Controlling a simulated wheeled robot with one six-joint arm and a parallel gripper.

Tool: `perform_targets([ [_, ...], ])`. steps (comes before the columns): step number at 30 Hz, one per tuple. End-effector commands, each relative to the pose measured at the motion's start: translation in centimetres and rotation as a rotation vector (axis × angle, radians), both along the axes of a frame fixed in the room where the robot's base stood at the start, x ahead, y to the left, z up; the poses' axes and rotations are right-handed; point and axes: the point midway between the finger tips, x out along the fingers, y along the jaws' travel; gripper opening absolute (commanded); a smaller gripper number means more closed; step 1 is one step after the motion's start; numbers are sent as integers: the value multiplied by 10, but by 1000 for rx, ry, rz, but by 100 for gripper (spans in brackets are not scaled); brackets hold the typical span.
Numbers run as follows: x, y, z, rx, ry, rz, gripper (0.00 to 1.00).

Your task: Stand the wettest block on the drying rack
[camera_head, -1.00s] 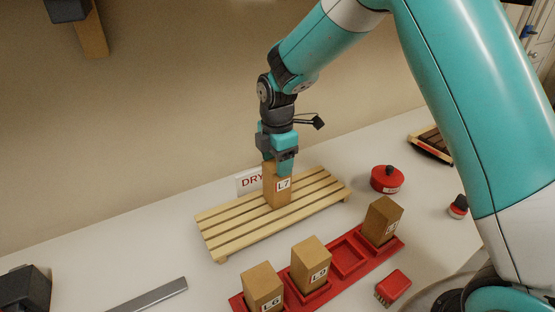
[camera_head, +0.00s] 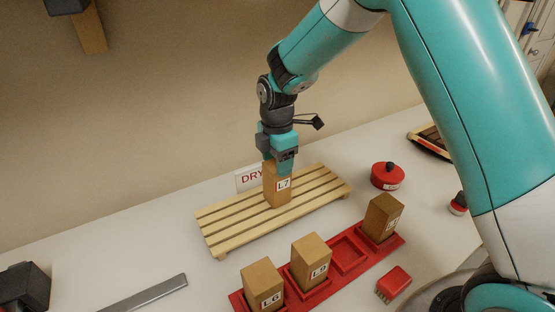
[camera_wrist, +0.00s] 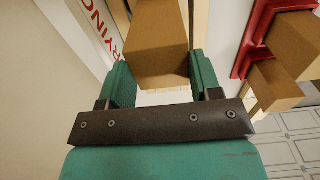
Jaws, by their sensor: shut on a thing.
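A brown block labelled L7 (camera_head: 277,188) stands upright at the middle of the slatted wooden drying rack (camera_head: 225,233). My gripper (camera_head: 279,165) points down over it and is shut on its upper part. In the wrist view the block (camera_wrist: 152,50) sits between the two green fingers (camera_wrist: 155,82). Its lower end appears to touch the slats, though I cannot tell for sure. Three more upright blocks, L6 (camera_head: 263,284), L9 (camera_head: 311,260) and one with an unclear label (camera_head: 382,217), stand in a red tray (camera_head: 236,301). No wetness can be told from their looks.
One slot of the red tray (camera_head: 348,256) is empty. A red round container (camera_head: 387,176), a red brush-like item (camera_head: 394,282) and a small red-and-black item (camera_head: 459,204) lie to the right. A grey bar (camera_head: 148,295) lies front left. The drying sign (camera_head: 249,180) stands behind the rack.

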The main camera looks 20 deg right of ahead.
Motion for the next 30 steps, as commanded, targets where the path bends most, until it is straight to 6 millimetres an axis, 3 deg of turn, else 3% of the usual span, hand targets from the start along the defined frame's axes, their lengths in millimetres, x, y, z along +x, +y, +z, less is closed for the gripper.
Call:
perform_targets([
  [8, 0, 0, 0, 0, 0, 0, 34],
  [9, 0, 0, 0, 0, 0, 0, 63],
  [12, 0, 0, 0, 0, 0, 0, 86],
  [13, 0, 0, 0, 0, 0, 0, 88],
  [18, 0, 0, 0, 0, 0, 0, 88],
  [20, 0, 0, 0, 0, 1, 0, 82],
  [30, 0, 0, 3, 0, 0, 0, 82],
])
